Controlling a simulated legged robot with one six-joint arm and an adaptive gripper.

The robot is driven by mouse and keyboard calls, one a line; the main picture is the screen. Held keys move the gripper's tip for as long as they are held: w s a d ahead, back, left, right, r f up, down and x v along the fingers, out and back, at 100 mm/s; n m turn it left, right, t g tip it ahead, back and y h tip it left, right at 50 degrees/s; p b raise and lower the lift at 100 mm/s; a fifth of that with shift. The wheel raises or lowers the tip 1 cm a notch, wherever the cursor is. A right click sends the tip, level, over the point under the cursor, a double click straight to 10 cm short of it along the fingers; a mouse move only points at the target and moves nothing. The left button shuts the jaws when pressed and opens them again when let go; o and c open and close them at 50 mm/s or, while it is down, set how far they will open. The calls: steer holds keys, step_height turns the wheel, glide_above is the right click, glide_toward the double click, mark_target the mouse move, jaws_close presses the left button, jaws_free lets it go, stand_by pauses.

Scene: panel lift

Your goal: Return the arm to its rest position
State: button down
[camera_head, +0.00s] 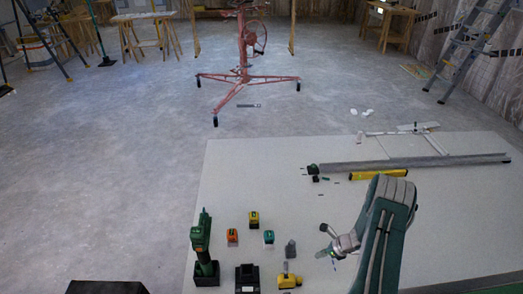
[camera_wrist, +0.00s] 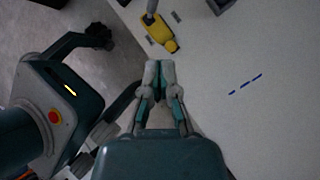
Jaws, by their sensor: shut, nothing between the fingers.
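My arm (camera_head: 386,225) rises at the lower right of the head view, bent over the white board. My gripper (camera_head: 327,253) points left above the board, near its front edge. In the wrist view my gripper (camera_wrist: 159,70) has its fingers together with nothing between them. A yellow tool (camera_wrist: 161,33) lies on the board beyond the fingertips, apart from them. The same yellow tool (camera_head: 288,281) shows in the head view, to the left of and below my gripper.
The white board (camera_head: 290,185) also holds a green drill (camera_head: 202,245), several small coloured blocks, a yellow level (camera_head: 378,174) and a long metal profile (camera_head: 420,162). A red panel lift (camera_head: 245,75) stands behind on the concrete floor. A ladder (camera_head: 465,50) leans at right.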

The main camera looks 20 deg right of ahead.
steer(key=w+a+r+n+g, duration=0.1)
steer(key=w+a+r+n, duration=0.2)
steer(key=r, duration=0.6)
steer(key=a+r+n+h, duration=0.1)
steer(key=a+r+n, duration=0.25)
steer(key=r, duration=0.45)
steer(key=w+a+r+n+g, duration=0.15)
steer(key=r+n, duration=0.25)
steer(key=r, duration=0.5)
steer(key=s+a+r+n+h, duration=0.1)
steer(key=s+a+r+n, duration=0.1)
steer(key=a+r+n, duration=0.45)
steer(key=s+a+r+n+h, duration=0.1)
steer(key=s+a+r, duration=0.2)
steer(key=r, duration=0.6)
steer(key=s+a+r+n+t+h, duration=0.1)
steer(key=s+a+r+n+t, duration=0.1)
steer(key=s+r+n, duration=0.3)
steer(key=s+a+r+n+t+h, duration=0.2)
steer(key=s+a+r+n, duration=0.3)
steer(key=s, duration=0.7)
steer(key=shift+s+a+n, duration=0.25)
steer(key=shift+s+n, duration=0.1)
steer(key=shift+n, duration=0.15)
